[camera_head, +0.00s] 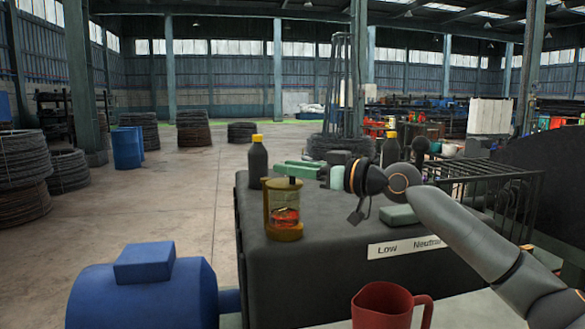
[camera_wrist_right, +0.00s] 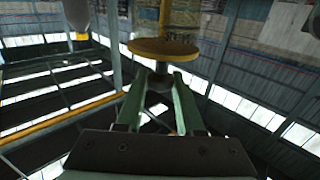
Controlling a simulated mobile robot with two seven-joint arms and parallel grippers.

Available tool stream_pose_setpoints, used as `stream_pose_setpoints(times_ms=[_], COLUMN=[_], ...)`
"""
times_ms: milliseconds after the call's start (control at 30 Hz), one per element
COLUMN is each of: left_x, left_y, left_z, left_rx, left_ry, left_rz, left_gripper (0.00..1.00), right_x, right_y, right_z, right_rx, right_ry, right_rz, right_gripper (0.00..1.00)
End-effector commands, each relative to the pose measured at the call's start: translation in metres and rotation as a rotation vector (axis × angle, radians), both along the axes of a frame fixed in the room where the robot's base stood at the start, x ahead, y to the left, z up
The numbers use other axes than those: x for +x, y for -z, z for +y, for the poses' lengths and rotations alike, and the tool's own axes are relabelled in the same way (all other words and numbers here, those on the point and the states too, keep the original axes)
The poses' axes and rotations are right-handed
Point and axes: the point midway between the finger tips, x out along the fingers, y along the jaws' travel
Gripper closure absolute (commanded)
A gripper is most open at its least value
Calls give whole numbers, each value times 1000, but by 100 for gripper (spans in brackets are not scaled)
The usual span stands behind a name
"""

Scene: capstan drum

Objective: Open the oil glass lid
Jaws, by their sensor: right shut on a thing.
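The oil glass (camera_head: 284,222) is an amber see-through cylinder with red inside. It stands on the near left part of the dark machine housing. Its lid (camera_wrist_right: 165,47) is a flat ochre disc in the right wrist view, with a dark knob (camera_wrist_right: 160,76) on it. My right gripper (camera_head: 294,175) reaches in from the right at the glass's top. Its green fingers are shut on the knob, one on each side. I cannot tell whether the lid touches the glass rim. My left gripper is not in view.
A black bottle with a yellow cap (camera_head: 257,160) stands just behind the glass. Another similar bottle (camera_head: 390,150) is behind my right wrist. A red mug (camera_head: 381,307) stands at the front. A blue motor (camera_head: 145,292) is at the lower left.

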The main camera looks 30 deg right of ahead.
Motion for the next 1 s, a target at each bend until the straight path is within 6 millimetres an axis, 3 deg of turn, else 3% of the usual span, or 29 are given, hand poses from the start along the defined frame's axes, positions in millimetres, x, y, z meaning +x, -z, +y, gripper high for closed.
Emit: stream_pose_setpoints(times_ms=[33,200,1000], left_x=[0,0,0], left_y=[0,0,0], left_z=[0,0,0], left_rx=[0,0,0], left_ry=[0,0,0], left_rz=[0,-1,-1], left_gripper=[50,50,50], right_x=[0,0,0], right_y=[0,0,0], right_z=[0,0,-1], right_rx=[0,0,0], right_ry=[1,1,1], right_rz=[0,0,0], right_gripper=[80,100,100])
